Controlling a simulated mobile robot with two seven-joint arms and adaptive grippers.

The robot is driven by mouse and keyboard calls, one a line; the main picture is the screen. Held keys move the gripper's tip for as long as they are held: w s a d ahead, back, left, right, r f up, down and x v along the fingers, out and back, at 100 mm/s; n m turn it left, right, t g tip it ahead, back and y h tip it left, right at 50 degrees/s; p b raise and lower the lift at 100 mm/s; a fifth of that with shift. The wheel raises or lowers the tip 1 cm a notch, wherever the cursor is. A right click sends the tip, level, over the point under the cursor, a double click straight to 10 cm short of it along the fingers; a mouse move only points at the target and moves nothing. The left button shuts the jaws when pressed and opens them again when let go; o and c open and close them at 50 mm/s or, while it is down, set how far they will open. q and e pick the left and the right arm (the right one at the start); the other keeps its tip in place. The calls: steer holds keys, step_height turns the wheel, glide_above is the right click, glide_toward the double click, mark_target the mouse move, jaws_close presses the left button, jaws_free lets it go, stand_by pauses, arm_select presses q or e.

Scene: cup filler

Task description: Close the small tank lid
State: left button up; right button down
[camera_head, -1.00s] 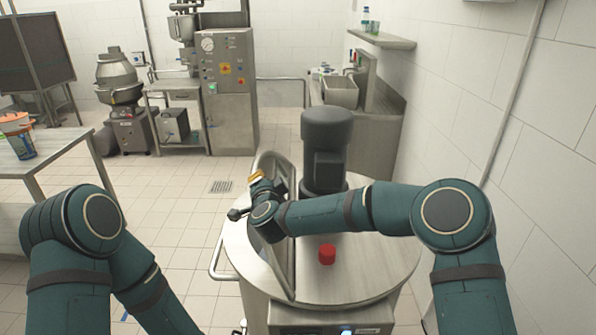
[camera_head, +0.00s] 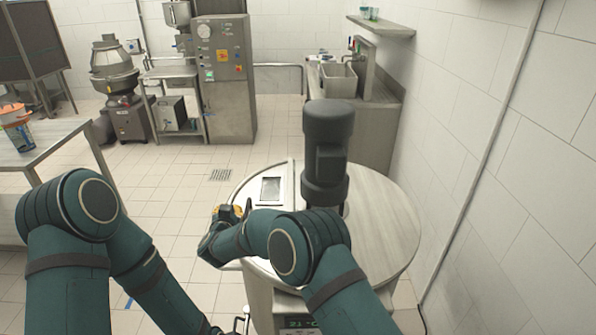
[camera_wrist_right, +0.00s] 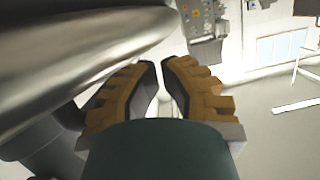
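The small tank lid (camera_head: 243,190) is the left section of the round steel tank top. In the head view it looks flat, level with the rest, with a dark-windowed panel (camera_head: 270,190) on it. My right arm hides its near part, so I cannot tell whether it is fully seated. My right gripper (camera_head: 217,209) is at the tank's left edge. In the right wrist view its brown fingers (camera_wrist_right: 160,68) have a narrow empty gap, beside a curved metal surface (camera_wrist_right: 70,50).
The fixed right part of the tank top (camera_head: 385,230) carries a dark motor (camera_head: 326,150). A white wall stands close on the right. A steel table (camera_head: 50,150) is at the left. Open tiled floor (camera_head: 180,200) lies between them.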

steer(key=shift+a+f+b, duration=0.1)
steer(key=shift+f+b, duration=0.4)
steer(key=shift+f, duration=1.1)
